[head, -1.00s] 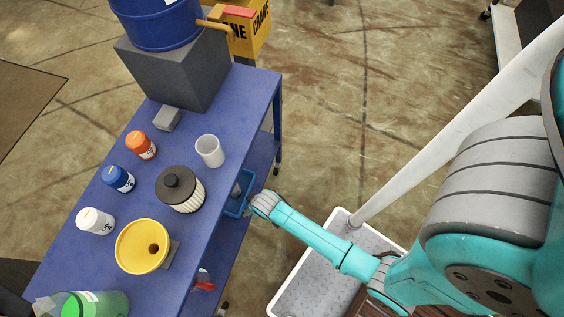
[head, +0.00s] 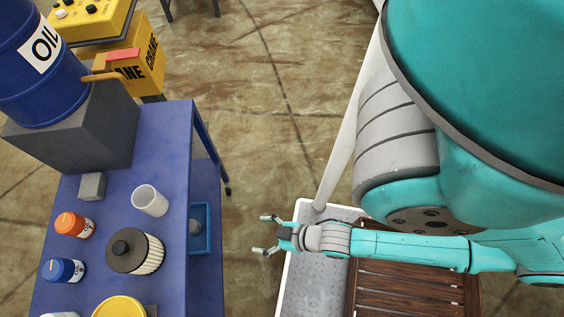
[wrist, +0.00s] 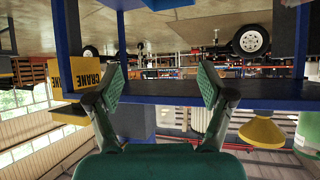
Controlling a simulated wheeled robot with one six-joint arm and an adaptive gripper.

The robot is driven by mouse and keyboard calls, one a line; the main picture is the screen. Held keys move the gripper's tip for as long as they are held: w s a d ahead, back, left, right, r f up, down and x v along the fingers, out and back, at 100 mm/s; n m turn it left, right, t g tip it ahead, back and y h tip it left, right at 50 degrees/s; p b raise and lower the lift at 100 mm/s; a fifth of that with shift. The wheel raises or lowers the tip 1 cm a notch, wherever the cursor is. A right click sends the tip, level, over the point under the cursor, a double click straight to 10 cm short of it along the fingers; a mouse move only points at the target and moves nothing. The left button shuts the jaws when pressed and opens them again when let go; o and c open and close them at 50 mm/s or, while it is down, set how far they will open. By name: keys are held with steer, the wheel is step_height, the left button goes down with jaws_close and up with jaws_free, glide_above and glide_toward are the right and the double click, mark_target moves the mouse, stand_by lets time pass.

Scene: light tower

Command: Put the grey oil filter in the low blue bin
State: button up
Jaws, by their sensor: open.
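The low blue bin (head: 207,228) is on the lower level of the blue table, partly hidden by the tabletop edge in the head view.
The blue tabletop (head: 170,238) carries a white cup (head: 150,200), a black-capped pleated filter (head: 135,251), orange (head: 75,225) and blue (head: 63,270) bottles, a yellow funnel (head: 120,308) and a grey block with an oil drum (head: 45,65).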

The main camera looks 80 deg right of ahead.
steer(key=s+r+t, duration=0.1)
steer(key=s+r, duration=0.1)
steer(key=r, duration=0.7)
steer(key=s+r+t, duration=0.2)
steer(key=s+r, duration=0.1)
steer(key=r, duration=0.6)
steer(key=shift+s+r+t, duration=0.25)
steer(key=shift+r+t, duration=0.05)
steer(key=shift+r, duration=0.1)
